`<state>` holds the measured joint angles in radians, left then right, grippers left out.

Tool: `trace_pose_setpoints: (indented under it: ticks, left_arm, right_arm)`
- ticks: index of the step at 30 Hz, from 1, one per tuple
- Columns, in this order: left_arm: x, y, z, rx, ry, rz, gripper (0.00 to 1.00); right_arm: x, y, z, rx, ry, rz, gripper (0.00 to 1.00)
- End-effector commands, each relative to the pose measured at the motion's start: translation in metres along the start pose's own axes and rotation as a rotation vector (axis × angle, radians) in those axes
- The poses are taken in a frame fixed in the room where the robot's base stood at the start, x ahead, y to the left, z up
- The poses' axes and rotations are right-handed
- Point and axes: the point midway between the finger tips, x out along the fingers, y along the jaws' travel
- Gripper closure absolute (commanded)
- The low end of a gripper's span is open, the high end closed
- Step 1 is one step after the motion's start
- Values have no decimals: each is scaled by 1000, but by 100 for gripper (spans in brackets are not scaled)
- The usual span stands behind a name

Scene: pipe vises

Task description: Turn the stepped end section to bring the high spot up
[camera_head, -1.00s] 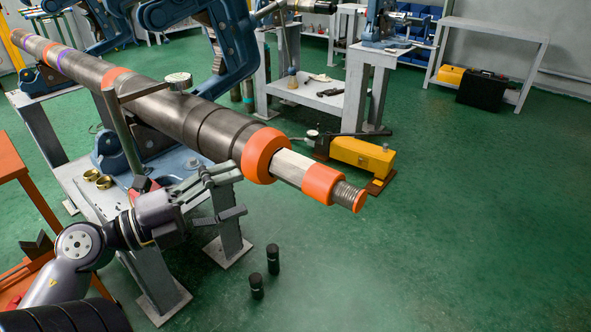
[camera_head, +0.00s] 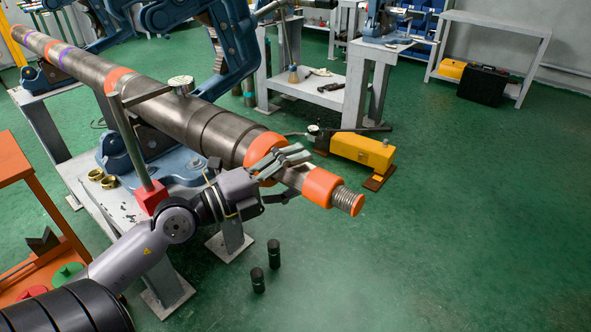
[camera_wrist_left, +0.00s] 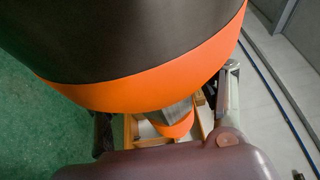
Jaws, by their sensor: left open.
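A long dark steel pipe (camera_head: 150,101) lies across blue vises, stepped toward its near right end. The end section has a wide orange collar (camera_head: 258,151), a bare length, a second orange band (camera_head: 321,187) and a threaded tip with an orange end. My left gripper (camera_head: 291,163) is open at the end section, beside the wide collar, its fingers partly in front of the bare length. Contact cannot be told. In the left wrist view the wide orange band (camera_wrist_left: 150,82) fills the upper middle and hides much of the fingers. A dial gauge (camera_head: 181,84) sits on the pipe, held by a post. My right gripper is not seen.
A red gauge base (camera_head: 151,198) and brass rings (camera_head: 102,178) are on the near bench. Two black cylinders (camera_head: 274,253) stand on the floor below. A yellow pump (camera_head: 362,151) lies beyond the pipe end. The green floor at right is clear.

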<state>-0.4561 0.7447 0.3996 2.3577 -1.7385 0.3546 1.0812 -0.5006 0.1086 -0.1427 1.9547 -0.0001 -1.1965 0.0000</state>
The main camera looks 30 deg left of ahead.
Motion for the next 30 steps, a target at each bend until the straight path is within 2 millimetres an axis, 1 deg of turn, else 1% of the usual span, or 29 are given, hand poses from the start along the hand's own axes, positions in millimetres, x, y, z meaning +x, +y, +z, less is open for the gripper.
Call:
trace_pose_setpoints:
  ticks: [8,30]
  left_arm:
    - [1,0,0,1,0,1,37]
    - [1,1,0,0,0,2,85]
  right_arm:
    - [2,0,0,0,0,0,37]
    - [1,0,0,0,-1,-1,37]
